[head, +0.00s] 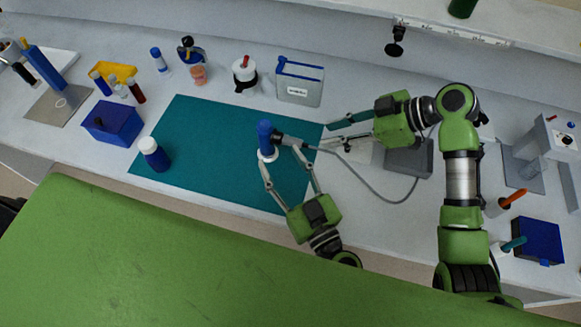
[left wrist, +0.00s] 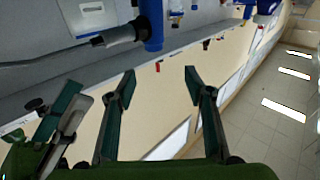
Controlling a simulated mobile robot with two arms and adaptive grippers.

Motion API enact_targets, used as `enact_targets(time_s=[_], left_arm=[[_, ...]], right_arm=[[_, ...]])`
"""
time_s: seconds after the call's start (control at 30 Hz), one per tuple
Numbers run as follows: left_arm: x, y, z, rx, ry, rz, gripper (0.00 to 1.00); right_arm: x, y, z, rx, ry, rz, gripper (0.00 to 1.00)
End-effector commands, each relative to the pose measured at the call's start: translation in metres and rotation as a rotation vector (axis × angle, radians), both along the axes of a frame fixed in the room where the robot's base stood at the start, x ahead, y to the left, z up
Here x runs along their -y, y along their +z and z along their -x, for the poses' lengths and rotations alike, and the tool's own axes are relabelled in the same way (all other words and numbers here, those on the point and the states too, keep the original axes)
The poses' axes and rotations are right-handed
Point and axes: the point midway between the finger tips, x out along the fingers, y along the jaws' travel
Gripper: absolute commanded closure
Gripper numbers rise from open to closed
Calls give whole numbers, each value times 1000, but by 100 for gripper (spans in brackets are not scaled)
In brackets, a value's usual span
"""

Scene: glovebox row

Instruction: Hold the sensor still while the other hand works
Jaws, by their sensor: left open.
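The sensor appears to be an upright blue cylinder with a pale base (head: 265,132) on the teal mat (head: 210,135). A grey plug (head: 290,140) meets its side, and a grey cable runs right from it. My left gripper (head: 279,158) is open in front of the sensor, with no visible grip on it. The left wrist view shows its two fingers (left wrist: 160,82) apart, with the blue sensor (left wrist: 151,25) and plug (left wrist: 118,36) above them. My right gripper (head: 328,134) appears open and empty, to the right of the plug; it also shows at the left wrist view's lower left.
A blue box (head: 113,123), a lidded container (head: 300,84) and a white jar (head: 244,74) stand around the mat. A grey box (head: 408,158) lies right. The mat's middle is clear.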

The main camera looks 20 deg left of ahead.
Motion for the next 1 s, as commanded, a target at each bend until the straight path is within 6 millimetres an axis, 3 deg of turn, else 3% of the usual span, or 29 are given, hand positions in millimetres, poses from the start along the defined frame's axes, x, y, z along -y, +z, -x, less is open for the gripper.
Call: enact_targets(time_s=[0.1, 0.23, 0.8, 1.0], left_arm=[[16, -5, 3, -49, -9, 25, 52], [13, -6, -2, -61, -11, 29, 52], [-58, -4, -77, -57, -10, 25, 52], [-72, -5, -92, -59, -12, 26, 52]], right_arm=[[0, 0, 0, 0, 0, 0, 72], [0, 0, 0, 0, 0, 0, 72], [0, 0, 0, 0, 0, 0, 72], [0, 0, 0, 0, 0, 0, 72]])
